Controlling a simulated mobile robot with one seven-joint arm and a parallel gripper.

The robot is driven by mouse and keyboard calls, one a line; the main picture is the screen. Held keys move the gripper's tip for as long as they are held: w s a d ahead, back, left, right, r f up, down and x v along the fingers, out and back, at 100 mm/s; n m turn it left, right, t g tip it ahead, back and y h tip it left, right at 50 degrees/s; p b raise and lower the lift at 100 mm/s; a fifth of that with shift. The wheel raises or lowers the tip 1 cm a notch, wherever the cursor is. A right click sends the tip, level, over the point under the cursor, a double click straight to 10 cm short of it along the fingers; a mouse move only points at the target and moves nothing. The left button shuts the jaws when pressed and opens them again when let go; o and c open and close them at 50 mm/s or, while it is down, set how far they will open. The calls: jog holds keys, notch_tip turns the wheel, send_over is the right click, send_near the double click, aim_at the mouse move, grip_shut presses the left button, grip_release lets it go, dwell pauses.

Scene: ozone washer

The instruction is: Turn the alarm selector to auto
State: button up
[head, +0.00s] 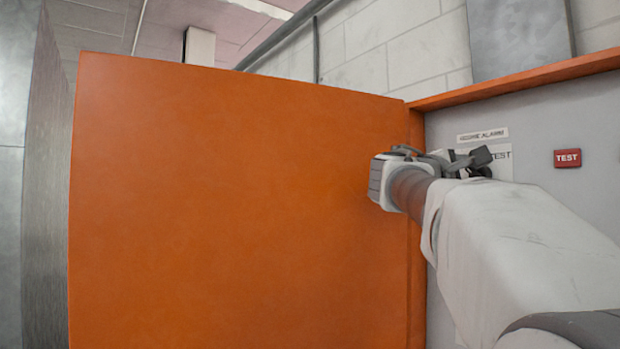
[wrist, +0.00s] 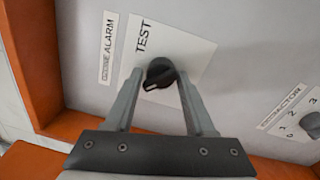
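The alarm selector (wrist: 161,68) is a round black knob with a white pointer mark, on a white plate (wrist: 190,50). The word TEST is printed on the plate, beside a label strip ending in ALARM (wrist: 108,48). In the wrist view the pointer mark faces down toward my gripper's base, away from TEST. My gripper (wrist: 160,75) is open, with one finger on each side of the knob and gaps showing. I cannot tell how deep the fingertips reach. In the head view my gripper (head: 478,160) is at the plate and hides most of it; no AUTO marking is readable.
A large orange door (head: 240,200) stands open left of my arm, close to my wrist. A red TEST button (head: 567,158) is on the grey panel to the right.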

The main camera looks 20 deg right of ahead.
jog(key=o, duration=0.3)
jog(key=shift+s+d+f, duration=0.1)
jog(key=shift+s+f, duration=0.05)
jog(key=shift+f, duration=0.1)
jog(key=shift+r, duration=0.1)
jog(key=b+v, duration=0.2)
jog(key=v, duration=1.5)
jog(key=shift+a, duration=0.2)
